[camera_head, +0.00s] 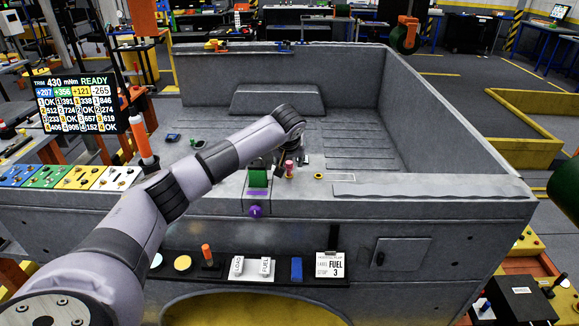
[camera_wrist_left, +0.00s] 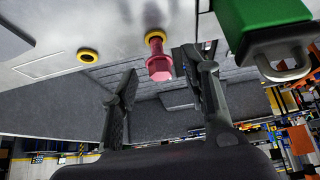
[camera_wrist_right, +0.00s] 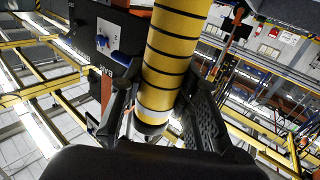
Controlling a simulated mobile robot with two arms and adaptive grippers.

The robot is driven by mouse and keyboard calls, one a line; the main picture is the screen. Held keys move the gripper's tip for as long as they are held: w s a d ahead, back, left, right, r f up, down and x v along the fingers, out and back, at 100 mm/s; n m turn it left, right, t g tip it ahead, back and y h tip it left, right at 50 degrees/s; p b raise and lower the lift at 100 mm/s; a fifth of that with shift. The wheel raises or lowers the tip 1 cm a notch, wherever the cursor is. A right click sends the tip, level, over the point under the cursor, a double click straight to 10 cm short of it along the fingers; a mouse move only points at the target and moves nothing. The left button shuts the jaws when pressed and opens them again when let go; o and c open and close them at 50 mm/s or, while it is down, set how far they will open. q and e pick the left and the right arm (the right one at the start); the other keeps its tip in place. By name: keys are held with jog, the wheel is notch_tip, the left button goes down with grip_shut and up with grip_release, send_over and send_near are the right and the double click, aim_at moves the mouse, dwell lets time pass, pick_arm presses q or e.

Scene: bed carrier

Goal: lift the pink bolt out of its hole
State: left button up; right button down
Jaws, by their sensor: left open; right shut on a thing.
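The pink bolt (camera_head: 289,169) stands upright on the grey ledge of the truck bed, near its inner edge. In the left wrist view the pink bolt (camera_wrist_left: 159,66) has a hexagonal head, and its shank meets a yellow ring (camera_wrist_left: 155,36) around its hole. My left gripper (camera_head: 287,155) is open right at the bolt. In the left wrist view its fingers (camera_wrist_left: 161,75) are spread on either side of the bolt's head; contact cannot be told. My right gripper (camera_wrist_right: 158,118) is shut on a yellow cylinder with black stripes (camera_wrist_right: 172,55).
A green block with a metal loop (camera_head: 257,178) stands close left of the bolt. An empty yellow ring (camera_head: 319,177) lies to its right. A purple knob (camera_head: 255,211) sticks out of the front wall below. A display (camera_head: 79,104) and an orange-handled tool (camera_head: 141,138) stand at left.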

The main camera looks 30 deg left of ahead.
pick_arm(q)
grip_shut()
dwell(0.4)
dwell(0.4)
